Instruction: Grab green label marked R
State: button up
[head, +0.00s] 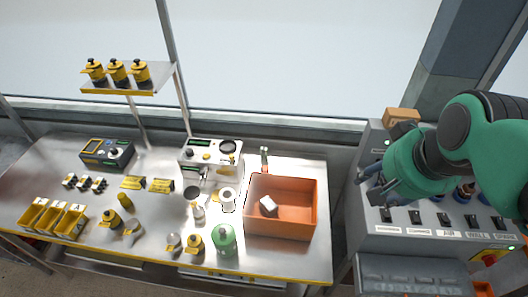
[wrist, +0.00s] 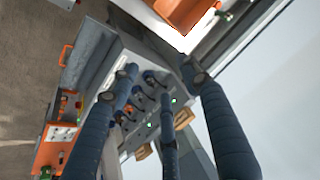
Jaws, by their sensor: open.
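I cannot make out a green label or a letter R in either view. The clearest green things on the bench are a green jar (head: 223,239) near its front edge and a small slim green-topped item (head: 264,158) behind the orange bin. My gripper (head: 372,183) is at the right in the head view, in front of the grey control panel and well apart from the bench items. In the wrist view my gripper (wrist: 160,90) shows its dark fingers spread wide with nothing between them.
The metal bench (head: 150,215) carries an orange bin (head: 281,232) with a white block (head: 268,206) inside, a white device (head: 200,152), yellow trays (head: 42,216) and small bottles. A grey control panel (head: 440,243) with switches stands right. A shelf (head: 120,89) holds yellow-topped pots.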

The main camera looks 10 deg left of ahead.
jog(key=w+a+r+m+g+y+p, duration=0.1)
jog(key=w+a+m+p, duration=0.15)
jog(key=w, duration=0.55)
jog(key=w+a+r+m+p, duration=0.1)
jog(key=w+a+m, duration=0.15)
jog(key=w, duration=0.55)
jog(key=m+g+y+p, duration=0.3)
jog(key=m+p, duration=0.7)
jog(key=m, duration=0.3)
send_over(265, 150)
jog(key=d, duration=0.5)
notch_tip(265, 150, down, 31)
jog(key=shift+s+f, duration=0.2)
jog(key=shift+s, duration=0.05)
jog(key=shift+x, duration=4.3)
jog(key=shift+s+f, duration=0.15)
jog(key=shift+s, duration=0.05)
jog(key=shift+p+x, duration=0.3)
jog(key=shift+x, duration=2.15)
